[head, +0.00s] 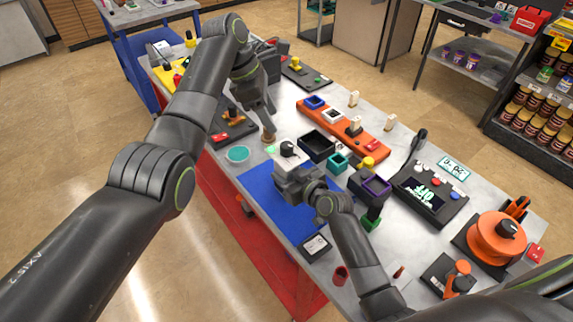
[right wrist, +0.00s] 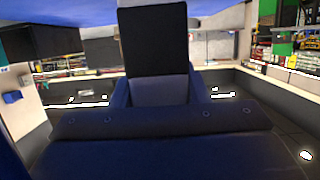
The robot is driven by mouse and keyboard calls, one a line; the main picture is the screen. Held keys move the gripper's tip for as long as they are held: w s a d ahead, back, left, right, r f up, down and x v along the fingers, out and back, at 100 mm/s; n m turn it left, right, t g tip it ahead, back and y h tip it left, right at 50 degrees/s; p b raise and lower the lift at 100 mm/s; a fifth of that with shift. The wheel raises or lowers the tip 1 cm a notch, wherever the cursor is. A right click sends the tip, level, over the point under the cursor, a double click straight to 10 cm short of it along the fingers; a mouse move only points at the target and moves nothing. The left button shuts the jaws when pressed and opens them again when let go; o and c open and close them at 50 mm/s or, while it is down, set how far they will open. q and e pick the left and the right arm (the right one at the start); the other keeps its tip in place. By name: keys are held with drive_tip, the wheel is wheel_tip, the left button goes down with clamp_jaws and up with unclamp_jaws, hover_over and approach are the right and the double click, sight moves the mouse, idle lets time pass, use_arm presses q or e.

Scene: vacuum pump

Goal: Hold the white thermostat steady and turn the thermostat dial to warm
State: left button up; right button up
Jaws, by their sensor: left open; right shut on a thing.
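The white thermostat (head: 291,162) is at the far edge of a blue mat, in the middle of the head view. Its black dial (head: 288,148) is on top, and a small green mark shows at its left corner. My right gripper (head: 290,173) is shut on the near side of the thermostat and covers part of it. My left gripper (head: 267,122) is open above and behind the thermostat, apart from the dial. The right wrist view shows mostly dark gripper parts; the thermostat cannot be made out there.
The blue mat (head: 262,188) lies in front. A small tan object (head: 268,138) stands under the left gripper. A black bin (head: 316,146) and an orange rack (head: 345,130) are close on the right.

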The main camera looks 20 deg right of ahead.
use_arm(q)
drive_tip(key=f+h, duration=0.2)
drive_tip(key=a+f+g+h, duration=0.1)
drive_tip(key=f+h, duration=0.3)
drive_tip(key=shift+s+a+f+g+h, duration=0.25)
drive_tip(key=shift+s+a+g+h, duration=0.05)
drive_tip(key=shift+s+g, duration=0.1)
drive_tip(key=n+t+h, duration=0.3)
drive_tip(key=h, duration=0.4)
approach(280, 147)
drive_tip(key=d, duration=1.1)
drive_tip(key=shift+s+d+r, duration=0.25)
drive_tip(key=shift+s, duration=0.15)
drive_tip(key=c, duration=1)
drive_tip(key=shift+o, duration=0.2)
